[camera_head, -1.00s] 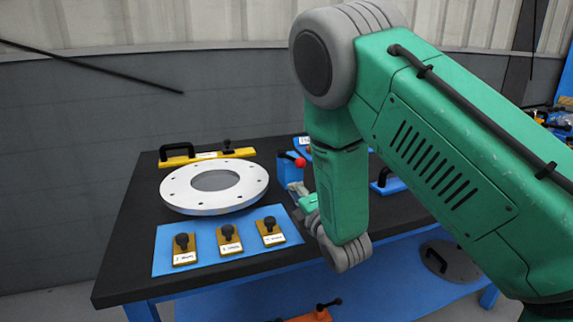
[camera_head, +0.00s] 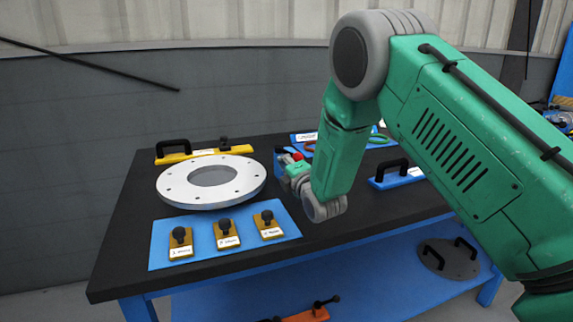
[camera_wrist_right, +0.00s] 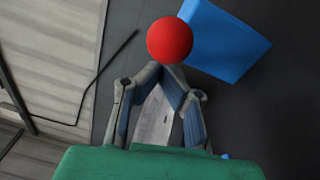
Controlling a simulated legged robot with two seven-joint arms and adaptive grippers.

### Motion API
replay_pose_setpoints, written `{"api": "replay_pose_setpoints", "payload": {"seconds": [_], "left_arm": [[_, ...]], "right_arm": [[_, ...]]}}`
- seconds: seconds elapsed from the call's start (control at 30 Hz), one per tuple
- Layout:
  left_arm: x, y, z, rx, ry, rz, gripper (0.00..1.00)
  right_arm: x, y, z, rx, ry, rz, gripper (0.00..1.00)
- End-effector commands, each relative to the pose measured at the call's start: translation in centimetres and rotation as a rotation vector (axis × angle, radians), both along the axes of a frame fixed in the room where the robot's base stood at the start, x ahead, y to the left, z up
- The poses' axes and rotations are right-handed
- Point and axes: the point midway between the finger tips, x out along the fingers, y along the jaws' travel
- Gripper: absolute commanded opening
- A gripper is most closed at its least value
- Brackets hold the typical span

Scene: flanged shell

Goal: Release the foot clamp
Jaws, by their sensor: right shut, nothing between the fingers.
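A blue block (camera_head: 281,158) with a red ball knob (camera_head: 298,156) stands on the black table, right of the white flanged ring (camera_head: 178,193). I cannot tell for sure whether this is the foot clamp. My right gripper (camera_head: 287,172) is at the near side of the block, partly hidden by its own wrist. In the right wrist view, the right gripper (camera_wrist_right: 170,72) has its fingertips together with nothing between them, just by the red ball (camera_wrist_right: 170,41). I cannot tell whether they touch. The blue block (camera_wrist_right: 225,45) is right of the ball. My left gripper is not in view.
A blue mat (camera_head: 158,255) with several labelled, black-knobbed yellow blocks lies in front. A yellow bar (camera_head: 205,154) with a black handle lies behind the ring. A blue handled piece (camera_head: 398,178) is at right. An orange piece (camera_head: 306,315) sits on the lower shelf.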

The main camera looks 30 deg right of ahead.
Motion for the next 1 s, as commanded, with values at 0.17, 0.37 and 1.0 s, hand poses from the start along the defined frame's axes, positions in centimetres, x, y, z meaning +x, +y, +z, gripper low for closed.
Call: {"api": "replay_pose_setpoints", "payload": {"seconds": [0.17,0.37,1.0], "left_arm": [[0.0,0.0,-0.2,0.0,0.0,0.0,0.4],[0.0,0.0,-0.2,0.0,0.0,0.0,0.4],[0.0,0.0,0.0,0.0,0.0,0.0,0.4]], "right_arm": [[0.1,-1.1,0.2,0.0,0.001,0.0,0.0],[0.1,-1.2,0.2,-0.001,0.001,0.0,0.0],[-0.1,-2.1,0.2,-0.002,0.001,0.108,0.0]]}}
